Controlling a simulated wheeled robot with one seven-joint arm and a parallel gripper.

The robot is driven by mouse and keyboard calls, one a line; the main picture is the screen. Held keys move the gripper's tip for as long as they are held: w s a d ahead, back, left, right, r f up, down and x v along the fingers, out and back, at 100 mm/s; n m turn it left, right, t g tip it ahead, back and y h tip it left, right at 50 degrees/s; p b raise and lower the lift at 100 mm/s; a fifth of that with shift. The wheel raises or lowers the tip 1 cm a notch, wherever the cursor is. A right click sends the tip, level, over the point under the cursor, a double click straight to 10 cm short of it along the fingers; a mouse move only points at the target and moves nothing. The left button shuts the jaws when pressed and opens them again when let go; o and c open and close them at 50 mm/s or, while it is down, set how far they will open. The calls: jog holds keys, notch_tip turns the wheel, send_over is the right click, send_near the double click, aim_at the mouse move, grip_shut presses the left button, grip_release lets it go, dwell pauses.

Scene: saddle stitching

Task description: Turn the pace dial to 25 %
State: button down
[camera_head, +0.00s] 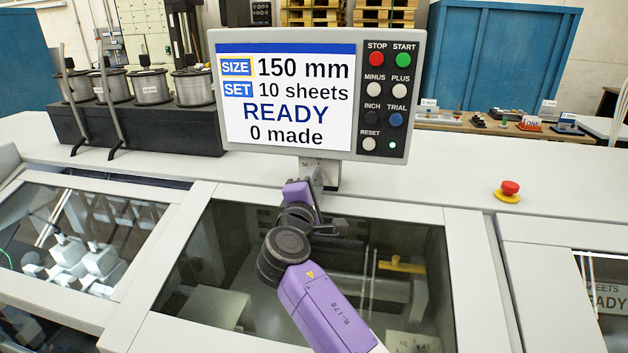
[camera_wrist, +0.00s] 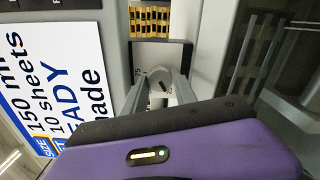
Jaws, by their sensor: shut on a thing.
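The pace dial (camera_wrist: 158,76) is in the wrist view, a small knob on a pale plate. A mark that looks like 75 is beside it on the left; its pointer cannot be read clearly. My gripper (camera_wrist: 158,88) is shut on the dial, one finger on each side. In the head view, my gripper (camera_head: 312,182) reaches up to the post under the screen and hides most of the dial; a small mark shows just above. The screen (camera_head: 287,97) reads size 150 mm, set 10 sheets, READY, 0 made.
The button panel (camera_head: 386,95) is right of the screen. A red emergency stop (camera_head: 509,190) stands on the pale machine top, farther right. Wire spools (camera_head: 150,86) are at the left. Dark glass covers (camera_head: 200,290) lie below my arm.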

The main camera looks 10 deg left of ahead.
jog(key=shift+f, duration=0.1)
dwell(0.3)
jog(key=c, duration=1)
grip_release()
jog(key=shift+s+a+b, duration=0.15)
jog(key=shift+s+b, duration=0.5)
jog(key=shift+s, duration=3.3)
